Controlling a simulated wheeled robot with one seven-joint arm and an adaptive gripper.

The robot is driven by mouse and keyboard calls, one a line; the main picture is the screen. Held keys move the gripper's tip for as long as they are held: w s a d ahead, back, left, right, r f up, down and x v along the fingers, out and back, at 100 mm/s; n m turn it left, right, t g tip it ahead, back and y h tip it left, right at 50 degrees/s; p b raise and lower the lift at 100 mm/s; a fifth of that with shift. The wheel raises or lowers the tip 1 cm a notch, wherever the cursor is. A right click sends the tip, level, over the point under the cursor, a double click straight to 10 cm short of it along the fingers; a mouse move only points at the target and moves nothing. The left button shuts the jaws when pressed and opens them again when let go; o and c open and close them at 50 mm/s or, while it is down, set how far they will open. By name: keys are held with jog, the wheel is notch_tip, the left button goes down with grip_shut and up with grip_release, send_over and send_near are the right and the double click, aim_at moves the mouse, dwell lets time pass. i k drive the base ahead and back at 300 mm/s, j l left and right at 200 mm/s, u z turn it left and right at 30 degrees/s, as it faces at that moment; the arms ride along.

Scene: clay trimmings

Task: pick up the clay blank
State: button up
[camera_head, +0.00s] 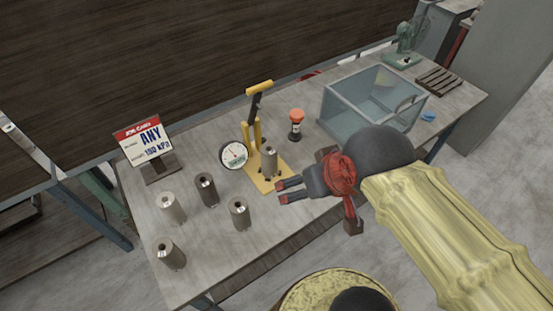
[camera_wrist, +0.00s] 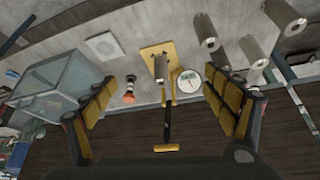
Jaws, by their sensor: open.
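Several grey cylinders, each with a hole in its top, are in view; I cannot tell which is named the clay blank. One cylinder (camera_head: 269,162) stands upright on the yellow base of a lever press; it also shows in the wrist view (camera_wrist: 161,68). Others stand on the table to the left: a lighter one (camera_head: 172,209), a darker one (camera_head: 207,191), one nearer the front (camera_head: 240,214) and one at the front left (camera_head: 169,254). My gripper (camera_head: 281,191) is open and empty, near the front of the press base. In the wrist view (camera_wrist: 168,83) its fingers are spread wide.
The yellow press (camera_head: 254,125) has an upright lever and a round dial gauge (camera_head: 234,155) at its left. A sign (camera_head: 143,139) stands at the back left. Table (camera_head: 203,278) is bare at the front.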

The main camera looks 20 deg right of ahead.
aim_at(268, 150)
jog(key=j, duration=0.9)
jog(key=j+z, duration=0.15)
jog(key=j, duration=0.7)
jog(key=k, duration=0.05)
